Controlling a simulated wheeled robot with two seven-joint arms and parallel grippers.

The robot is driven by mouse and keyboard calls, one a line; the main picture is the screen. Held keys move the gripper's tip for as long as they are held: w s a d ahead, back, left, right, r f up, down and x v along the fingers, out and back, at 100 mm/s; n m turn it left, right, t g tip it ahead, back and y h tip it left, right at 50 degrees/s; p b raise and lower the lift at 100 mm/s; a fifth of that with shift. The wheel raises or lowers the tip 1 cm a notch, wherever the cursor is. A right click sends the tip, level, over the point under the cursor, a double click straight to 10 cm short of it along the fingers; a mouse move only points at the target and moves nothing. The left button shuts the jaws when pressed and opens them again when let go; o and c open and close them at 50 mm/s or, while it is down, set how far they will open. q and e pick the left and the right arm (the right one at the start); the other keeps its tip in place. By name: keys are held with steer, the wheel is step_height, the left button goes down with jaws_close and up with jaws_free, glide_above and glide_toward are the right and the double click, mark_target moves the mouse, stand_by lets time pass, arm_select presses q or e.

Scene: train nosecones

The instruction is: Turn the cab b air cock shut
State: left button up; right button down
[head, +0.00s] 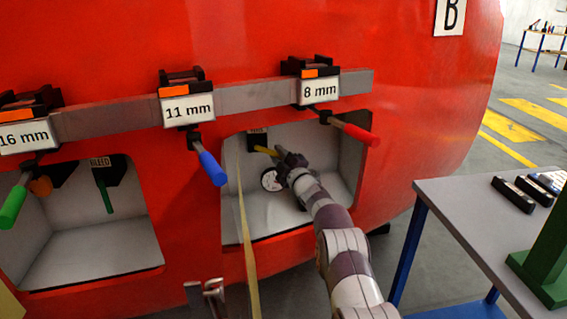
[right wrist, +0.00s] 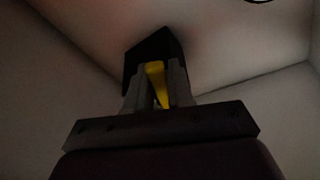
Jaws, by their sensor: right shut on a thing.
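The air cock is a black block (head: 257,138) with a small label and a yellow handle (head: 266,151), on the back wall of the right recess, in the red nosecone marked B (head: 450,16). My right gripper (head: 279,158) reaches into this recess and is shut on the yellow handle. In the right wrist view, the yellow handle (right wrist: 156,80) stands between the two grey fingers, with the black block (right wrist: 153,52) behind it. The fingers hide part of the handle. My left gripper cannot be made out.
A white round gauge (head: 270,179) sits just below my right gripper. A grey bar (head: 240,101) above carries tools with green, blue and red (head: 355,133) handles. A left recess holds a green BLEED handle (head: 104,195). A grey table (head: 465,220) stands at the right.

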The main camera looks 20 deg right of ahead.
steer(key=a+f+m+t+h+b, duration=0.1)
steer(key=a+f+m+h+b, duration=0.1)
steer(key=m+b, duration=0.3)
steer(key=w+a+f+m+t+h+b, duration=0.1)
steer(key=m+h+b, duration=0.4)
steer(key=m, duration=0.7)
steer(key=shift+w+a+f, duration=0.3)
steer(key=shift+a+f, duration=0.15)
steer(key=shift+a, duration=0.95)
steer(key=shift+a+m+h, duration=0.1)
steer(key=shift+m+h, duration=0.2)
steer(key=shift+h, duration=0.1)
steer(key=c, duration=1.1)
jaws_free()
